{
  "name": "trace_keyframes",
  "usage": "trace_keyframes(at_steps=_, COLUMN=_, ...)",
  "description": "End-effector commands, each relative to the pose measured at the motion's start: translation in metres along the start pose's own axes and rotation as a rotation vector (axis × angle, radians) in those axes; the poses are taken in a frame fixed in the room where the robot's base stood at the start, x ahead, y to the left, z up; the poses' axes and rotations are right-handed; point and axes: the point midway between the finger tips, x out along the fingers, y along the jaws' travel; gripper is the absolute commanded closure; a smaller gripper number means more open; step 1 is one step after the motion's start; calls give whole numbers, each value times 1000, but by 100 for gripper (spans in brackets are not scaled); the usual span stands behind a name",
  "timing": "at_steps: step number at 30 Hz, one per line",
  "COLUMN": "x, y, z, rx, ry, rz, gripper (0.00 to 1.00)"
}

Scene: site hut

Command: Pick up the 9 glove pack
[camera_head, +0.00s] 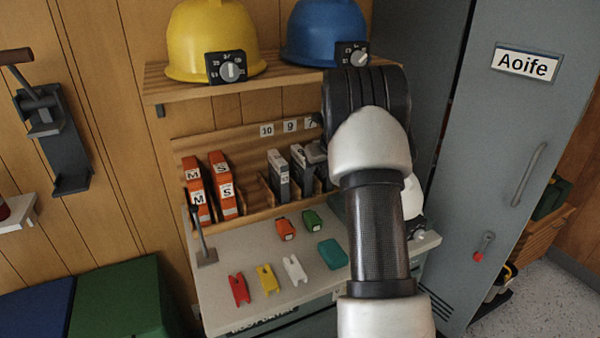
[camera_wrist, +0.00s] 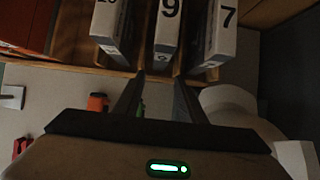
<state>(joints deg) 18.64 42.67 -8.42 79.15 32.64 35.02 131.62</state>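The 9 glove pack (camera_wrist: 167,30) is a narrow white-and-grey box with a black 9, upright in a wooden slot in the wrist view. It stands between the 10 pack (camera_wrist: 108,25) and the 7 pack (camera_wrist: 220,35). In the head view the grey 9 pack (camera_head: 300,170) stands left of my arm, under the 9 tag (camera_head: 290,126). My gripper (camera_wrist: 158,82) is open and empty in the wrist view. Its two fingertips are spread apart just below the 9 pack's lower end in the picture; contact is not clear. My arm hides the gripper in the head view.
Orange M and S packs (camera_head: 222,185) stand left in the wooden rack. Above is a shelf (camera_head: 195,90) with yellow and blue helmets. The counter (camera_head: 240,250) below holds several small coloured items. A grey locker (camera_head: 515,125) stands at the right.

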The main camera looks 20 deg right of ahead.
Motion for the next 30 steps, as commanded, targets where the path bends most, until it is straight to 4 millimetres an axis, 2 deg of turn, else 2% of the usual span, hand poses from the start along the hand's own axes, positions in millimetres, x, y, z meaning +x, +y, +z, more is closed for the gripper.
trace_keyframes(at_steps=1, x=6, y=0, z=11, rx=-4, ry=0, rz=-1, gripper=63)
trace_keyframes(at_steps=6, x=23, y=1, z=40, rx=-5, ry=1, rz=1, gripper=63)
trace_keyframes(at_steps=12, x=36, y=0, z=64, rx=-4, ry=1, rz=0, gripper=63)
trace_keyframes(at_steps=20, x=43, y=1, z=74, rx=-3, ry=2, rz=0, gripper=63)
trace_keyframes(at_steps=27, x=80, y=1, z=74, rx=-4, ry=3, rz=0, gripper=63)
trace_keyframes(at_steps=30, x=90, y=1, z=74, rx=-4, ry=2, rz=0, gripper=63)
